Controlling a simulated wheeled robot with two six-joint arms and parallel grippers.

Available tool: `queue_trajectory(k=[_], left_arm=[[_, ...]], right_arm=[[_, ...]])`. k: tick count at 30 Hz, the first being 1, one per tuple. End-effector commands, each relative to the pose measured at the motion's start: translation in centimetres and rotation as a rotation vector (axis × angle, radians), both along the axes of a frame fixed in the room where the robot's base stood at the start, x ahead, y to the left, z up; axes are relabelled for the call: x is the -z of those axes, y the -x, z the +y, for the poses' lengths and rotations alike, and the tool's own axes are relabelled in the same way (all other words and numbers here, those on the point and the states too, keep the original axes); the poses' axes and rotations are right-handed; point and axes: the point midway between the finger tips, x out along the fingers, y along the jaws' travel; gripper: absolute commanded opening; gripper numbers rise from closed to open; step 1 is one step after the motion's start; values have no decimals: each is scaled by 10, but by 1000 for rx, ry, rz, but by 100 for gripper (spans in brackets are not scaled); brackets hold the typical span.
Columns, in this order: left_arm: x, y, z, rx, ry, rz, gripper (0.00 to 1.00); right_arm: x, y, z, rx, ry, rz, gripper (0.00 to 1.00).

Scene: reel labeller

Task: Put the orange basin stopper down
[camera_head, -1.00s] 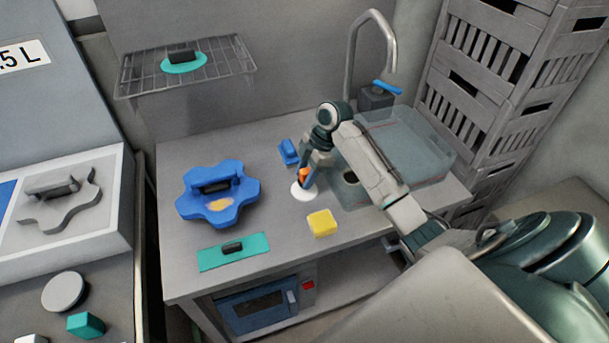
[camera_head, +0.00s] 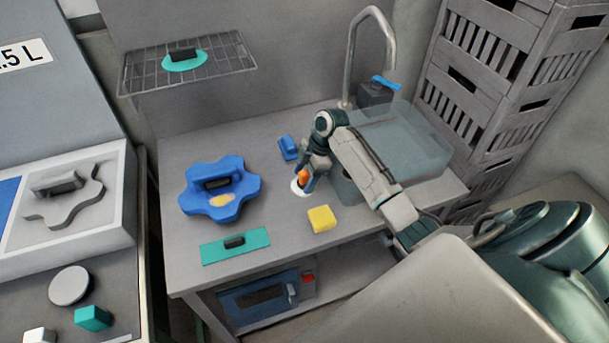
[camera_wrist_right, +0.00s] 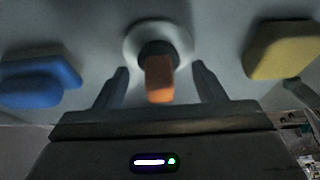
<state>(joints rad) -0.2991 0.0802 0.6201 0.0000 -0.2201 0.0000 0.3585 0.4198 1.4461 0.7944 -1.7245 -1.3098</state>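The orange basin stopper (camera_head: 304,176) has an orange handle on a dark neck and a round white base. It stands on the grey counter (camera_head: 265,140), left of the sink basin. In the right wrist view the orange handle (camera_wrist_right: 159,80) is between the fingers of my right gripper (camera_wrist_right: 161,88), with a clear gap on each side. The right gripper (camera_head: 311,177) is open around the handle. In the head view it partly covers the stopper. My left gripper is not in view.
A yellow block (camera_head: 321,218) and a small blue object (camera_head: 288,148) are close to the stopper. A blue lobed piece (camera_head: 217,190) and a teal plate (camera_head: 235,246) lie left. The clear-walled sink (camera_head: 425,140) and tap (camera_head: 350,60) are to the right and behind.

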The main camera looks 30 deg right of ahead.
Motion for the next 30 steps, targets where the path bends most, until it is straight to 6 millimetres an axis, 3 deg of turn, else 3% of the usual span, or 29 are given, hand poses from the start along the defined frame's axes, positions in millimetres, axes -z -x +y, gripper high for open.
queue_trajectory(k=[11,24,30], left_arm=[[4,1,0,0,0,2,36],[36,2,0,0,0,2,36],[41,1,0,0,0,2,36]], right_arm=[[-10,0,-4,-1,2,-3,63],[-90,8,-37,1,2,-5,63],[-110,10,-44,1,0,-2,63]])
